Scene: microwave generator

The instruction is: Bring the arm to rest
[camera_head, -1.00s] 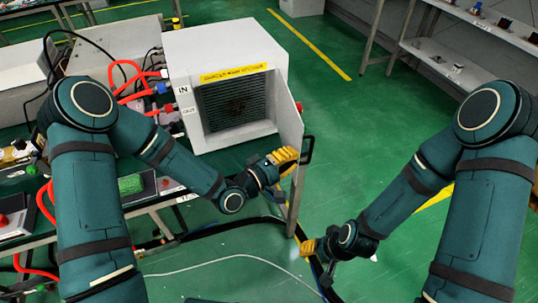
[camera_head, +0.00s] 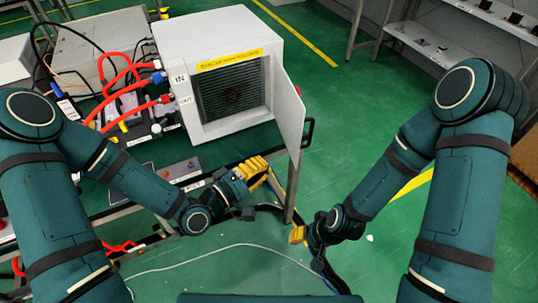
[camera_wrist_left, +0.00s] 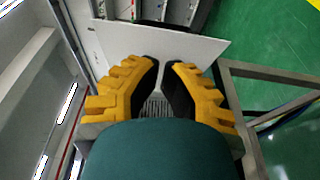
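My left gripper (camera_head: 256,167) is in front of the white generator box (camera_head: 215,28), to the left of its open door (camera_head: 292,140). The left wrist view shows its two yellow fingers (camera_wrist_left: 161,68) with black pads. A narrow gap separates the tips, and nothing is held between them.
The door's black handle (camera_head: 308,133) sticks out on the right. Red hoses (camera_head: 122,80) and a bench with equipment lie to the left. A pale cable (camera_head: 240,246) crosses the green floor below the grippers. Shelves (camera_head: 440,55) stand at the back right; floor before them is clear.

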